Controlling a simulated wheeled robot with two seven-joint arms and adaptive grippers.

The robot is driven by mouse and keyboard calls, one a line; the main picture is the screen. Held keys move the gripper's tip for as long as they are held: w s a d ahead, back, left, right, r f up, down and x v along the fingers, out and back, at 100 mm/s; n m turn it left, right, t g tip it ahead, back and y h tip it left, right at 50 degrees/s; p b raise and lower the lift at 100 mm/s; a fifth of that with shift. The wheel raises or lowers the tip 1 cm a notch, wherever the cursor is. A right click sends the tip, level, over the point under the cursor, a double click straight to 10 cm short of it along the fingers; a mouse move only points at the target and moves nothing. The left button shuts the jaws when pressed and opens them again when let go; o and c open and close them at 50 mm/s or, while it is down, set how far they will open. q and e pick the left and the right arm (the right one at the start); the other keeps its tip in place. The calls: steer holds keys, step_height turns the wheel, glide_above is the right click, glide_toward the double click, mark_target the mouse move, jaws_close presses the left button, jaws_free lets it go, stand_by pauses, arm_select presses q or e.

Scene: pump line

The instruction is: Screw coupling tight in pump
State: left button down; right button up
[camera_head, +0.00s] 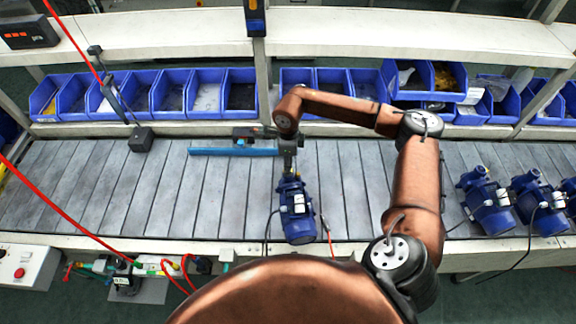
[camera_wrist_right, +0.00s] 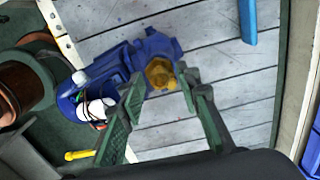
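A blue pump (camera_head: 297,212) stands on the slatted conveyor in the middle of the head view. The same pump (camera_wrist_right: 110,85) shows in the right wrist view, with a brass hexagonal coupling (camera_wrist_right: 160,73) at its port. My right gripper (camera_head: 290,168) is over the pump's far end. In the right wrist view, the fingertips of my right gripper (camera_wrist_right: 164,77) lie on either side of the coupling, close to its edges. I cannot tell whether they touch it. The coupling's thread is hidden. My left gripper is not in view.
Several other pumps (camera_head: 487,203) stand at the right of the conveyor (camera_head: 150,190). A blue bar (camera_head: 232,151) lies beyond the pump on the left. Blue bins (camera_head: 240,95) line the back. A dark post stand (camera_head: 140,138) is at the left.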

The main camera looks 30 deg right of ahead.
steer(key=shift+f+n+b, duration=0.2)
steer(key=shift+n+b, duration=0.25)
steer(key=shift+n, duration=0.55)
steer(key=shift+r+n, duration=0.15)
steer(key=shift+n, duration=0.15)
steer(key=n+b, duration=0.1)
steer(key=n, duration=0.1)
steer(key=shift+n, duration=0.7)
steer(key=shift+b, duration=0.3)
